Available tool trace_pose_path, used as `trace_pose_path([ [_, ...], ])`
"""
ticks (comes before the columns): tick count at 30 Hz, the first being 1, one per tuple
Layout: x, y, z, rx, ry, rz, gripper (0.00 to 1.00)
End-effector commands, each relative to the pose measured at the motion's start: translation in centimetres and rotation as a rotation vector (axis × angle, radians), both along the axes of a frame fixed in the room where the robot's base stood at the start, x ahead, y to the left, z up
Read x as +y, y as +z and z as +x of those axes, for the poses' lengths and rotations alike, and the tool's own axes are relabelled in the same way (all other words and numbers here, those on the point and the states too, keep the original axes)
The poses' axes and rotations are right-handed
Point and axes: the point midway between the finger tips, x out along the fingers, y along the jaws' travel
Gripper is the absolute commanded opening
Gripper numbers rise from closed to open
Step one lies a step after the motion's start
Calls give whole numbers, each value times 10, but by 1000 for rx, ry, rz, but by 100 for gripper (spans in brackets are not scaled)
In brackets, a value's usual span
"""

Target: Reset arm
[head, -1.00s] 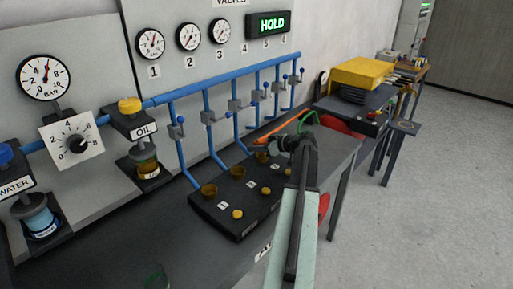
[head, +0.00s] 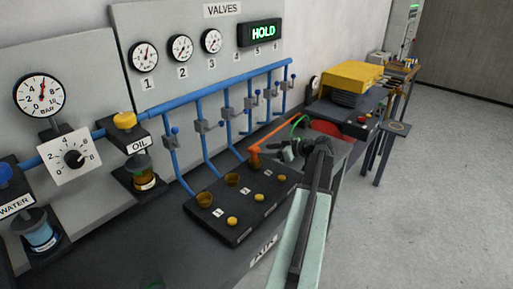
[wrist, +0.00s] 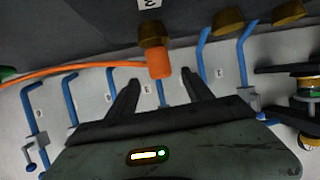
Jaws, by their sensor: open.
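My arm reaches from the bottom of the head view over the bench, and my gripper (head: 288,151) is near the far end of the black block with the copper cups. In the wrist view my gripper (wrist: 160,92) shows two dark fingers spread apart with nothing held between them. An orange plug on an orange hose (wrist: 158,64) lies just beyond the fingertips, seated at a copper cup (wrist: 152,32). The orange plug also shows in the head view (head: 255,158), left of my gripper and apart from it.
The black block (head: 235,230) carries copper cups and yellow buttons. Blue pipes with valves (head: 200,126) run along the wall behind it. A sign reads HOLD (head: 263,33). A yellow-topped machine (head: 350,80) stands at the back right. Open floor (head: 430,190) lies to the right.

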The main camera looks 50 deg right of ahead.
Motion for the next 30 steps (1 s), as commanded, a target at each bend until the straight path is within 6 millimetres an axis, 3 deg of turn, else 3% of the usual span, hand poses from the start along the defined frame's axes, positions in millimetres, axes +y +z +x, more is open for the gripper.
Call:
trace_pose_path([
  [6,-1,9,-20,0,0,1,59],
  [21,-2,10,-21,0,1,0,59],
  [23,-2,16,-21,0,1,0,59],
  [30,-2,67,-21,0,1,0,59],
])
